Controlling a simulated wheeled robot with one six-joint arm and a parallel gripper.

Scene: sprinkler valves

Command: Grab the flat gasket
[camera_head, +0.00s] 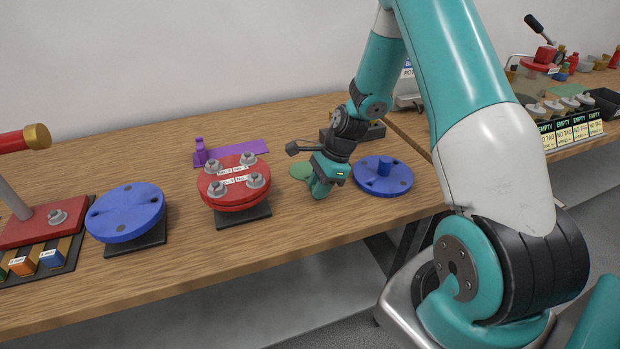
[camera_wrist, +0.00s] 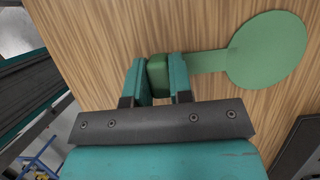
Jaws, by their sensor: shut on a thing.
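The flat gasket (camera_wrist: 266,52) is a thin green disc with a narrow tab that ends in a small green block (camera_wrist: 157,76). In the wrist view my gripper (camera_wrist: 159,80) has its two teal fingers on either side of that block, shut on it. The disc extends to the right of the fingers, over the wooden table. In the head view the gasket (camera_head: 300,170) shows as a green patch left of my gripper (camera_head: 320,190), which points down at the table top. The tab end is hidden there by the gripper. I cannot tell whether the gasket touches the table.
A red flange with bolts (camera_head: 234,183) stands left of my gripper, and a blue flange (camera_head: 382,176) lies to the right. Another blue disc (camera_head: 126,212) and a purple piece (camera_head: 232,151) are farther left. A dark block (camera_head: 374,131) stands behind. The table's front edge is near.

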